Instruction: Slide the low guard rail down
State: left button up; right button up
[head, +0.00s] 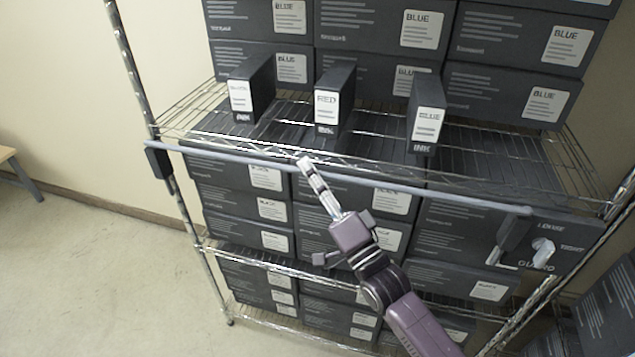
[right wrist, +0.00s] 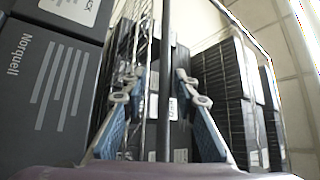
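The low guard rail (head: 230,156) is a thin grey-blue bar across the front of the rack, just below the edge of the shelf with the upright boxes. It runs from a dark block (head: 158,160) on the left post to a dark bracket (head: 514,231) on the right. My right gripper (head: 306,166) is at the rail, left of its middle. In the right wrist view the rail (right wrist: 166,60) passes between the two spread fingers (right wrist: 168,80), with gaps at both sides. My left gripper is not in view.
Upright boxes marked RED (head: 327,98) and BLUE (head: 427,115) stand on the wire shelf (head: 380,125) above the rail. Stacked dark boxes (head: 245,205) fill the shelves below. A pale knob (head: 543,248) sits by a GUARD label at right. Floor (head: 90,260) is clear at left.

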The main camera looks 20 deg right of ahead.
jog(key=v, duration=1.2)
jog(key=shift+d, duration=0.1)
notch_tip(320, 180, down, 25)
jog(key=d+n+g+h, duration=0.3)
jog(key=g, duration=0.3)
jog(key=s+f+n+g+h, duration=0.1)
jog(key=s+f+g, duration=0.15)
jog(key=f, duration=0.65)
jog(key=s+f+n+g+h, duration=0.15)
jog(key=s+f, duration=0.25)
jog(key=f, duration=0.4)
jog(key=s+d+f+n+g, duration=0.1)
jog(key=s+f+n+g, duration=0.3)
jog(key=s+f, duration=1)
jog(key=s+f+n+g, duration=0.1)
jog(key=s+f+g, duration=0.2)
jog(key=s, duration=0.7)
jog(key=s+f+n+g, duration=0.2)
jog(key=s+f, duration=0.4)
jog(key=s, duration=0.4)
jog(key=shift+a+g+h, duration=0.15)
jog(key=shift+g+h, duration=0.2)
jog(key=shift+g, duration=0.55)
